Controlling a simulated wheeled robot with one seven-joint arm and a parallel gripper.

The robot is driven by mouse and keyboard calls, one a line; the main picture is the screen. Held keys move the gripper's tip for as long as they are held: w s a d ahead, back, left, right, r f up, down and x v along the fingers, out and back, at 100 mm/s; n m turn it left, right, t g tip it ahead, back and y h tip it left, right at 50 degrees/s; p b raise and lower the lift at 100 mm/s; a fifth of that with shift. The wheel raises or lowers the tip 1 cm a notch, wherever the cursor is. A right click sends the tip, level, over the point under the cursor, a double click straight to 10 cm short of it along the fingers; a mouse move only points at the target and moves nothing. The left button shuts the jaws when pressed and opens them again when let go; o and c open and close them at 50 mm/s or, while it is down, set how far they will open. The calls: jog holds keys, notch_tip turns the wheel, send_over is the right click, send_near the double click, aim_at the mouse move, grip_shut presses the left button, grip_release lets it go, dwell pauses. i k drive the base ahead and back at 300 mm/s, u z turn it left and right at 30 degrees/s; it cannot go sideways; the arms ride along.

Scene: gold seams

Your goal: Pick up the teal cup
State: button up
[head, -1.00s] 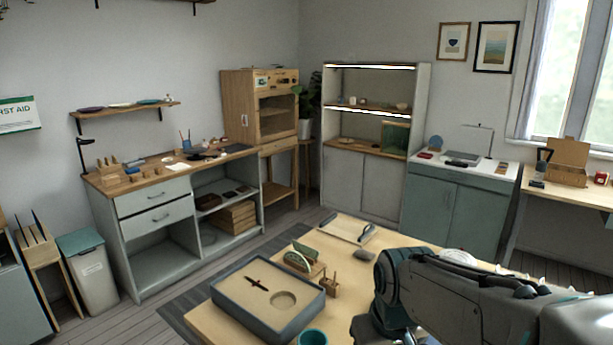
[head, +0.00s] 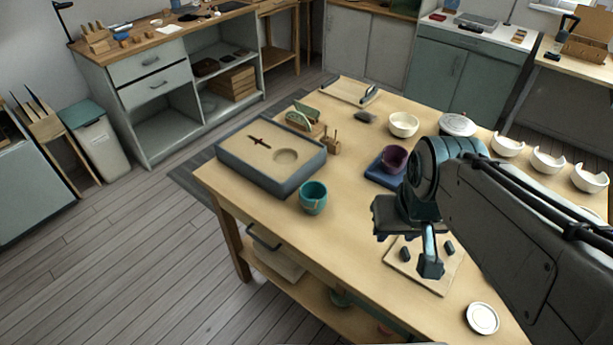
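The teal cup (head: 313,198) stands upright on the wooden table (head: 345,245), just in front of the grey-blue tray's right corner. It is in full view. My gripper (head: 431,268) points down over the right part of the table, to the right of the cup and apart from it. It is above or near a small pale board (head: 396,262) with dark pieces. The fingers are small and seen nearly edge-on, so I cannot tell whether they are open or shut. I see nothing clearly held.
The tray (head: 290,187) stands left of the cup. A purple cup (head: 394,159) on a blue base, a cream bowl (head: 404,124) and a wooden holder (head: 303,121) stand behind. Several broken white bowls (head: 548,160) line the right. Table between cup and gripper is bare.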

aim_at(312, 190)
jog(key=z, duration=0.05)
jog(key=k, duration=0.5)
jog(key=u, duration=1.15)
jog(key=i, duration=0.9)
jog(key=z, duration=1.7)
